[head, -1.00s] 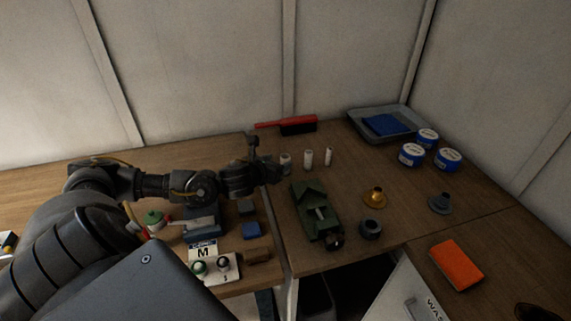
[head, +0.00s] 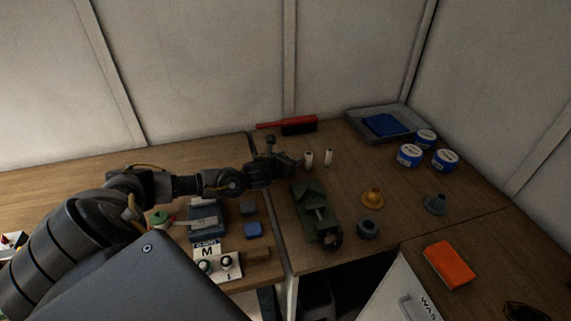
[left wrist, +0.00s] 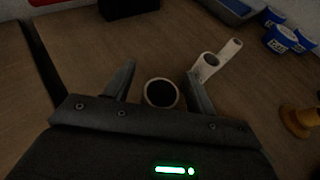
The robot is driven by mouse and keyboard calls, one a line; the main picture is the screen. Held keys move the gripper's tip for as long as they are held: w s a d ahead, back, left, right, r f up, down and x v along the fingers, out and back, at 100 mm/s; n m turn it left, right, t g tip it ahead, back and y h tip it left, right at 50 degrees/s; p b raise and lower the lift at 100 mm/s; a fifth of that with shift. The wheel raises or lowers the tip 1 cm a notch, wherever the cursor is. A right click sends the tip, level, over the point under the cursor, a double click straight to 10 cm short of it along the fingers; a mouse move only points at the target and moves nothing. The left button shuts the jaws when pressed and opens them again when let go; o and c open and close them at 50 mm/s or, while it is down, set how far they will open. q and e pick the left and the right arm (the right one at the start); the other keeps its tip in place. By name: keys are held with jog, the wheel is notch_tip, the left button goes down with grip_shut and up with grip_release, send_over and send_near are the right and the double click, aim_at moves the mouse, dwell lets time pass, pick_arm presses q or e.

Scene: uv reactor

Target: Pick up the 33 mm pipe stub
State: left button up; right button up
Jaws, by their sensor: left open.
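The 33 mm pipe stub appears to be the widest of the stubs, a pale upright tube with a dark bore, in the left wrist view (left wrist: 161,94). It stands between the two spread fingers of my left gripper (left wrist: 160,76), with a small gap visible on the right. In the head view my left gripper (head: 288,164) is at the row of stubs and hides this stub. Two narrower white stubs, a middle one (head: 308,159) and a thin one (head: 328,157), stand just to the right. My right gripper is not in view.
A green vise-like device (head: 316,213) sits in front of the gripper. A red-handled brush (head: 298,125) lies behind. A brass flanged part (head: 372,197), a grey one (head: 436,204) and a dark ring (head: 367,228) stand to the right. Blue-and-white tubs and a grey tray (head: 408,117) are back right.

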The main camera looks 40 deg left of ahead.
pick_arm(q)
jog(key=c, duration=1)
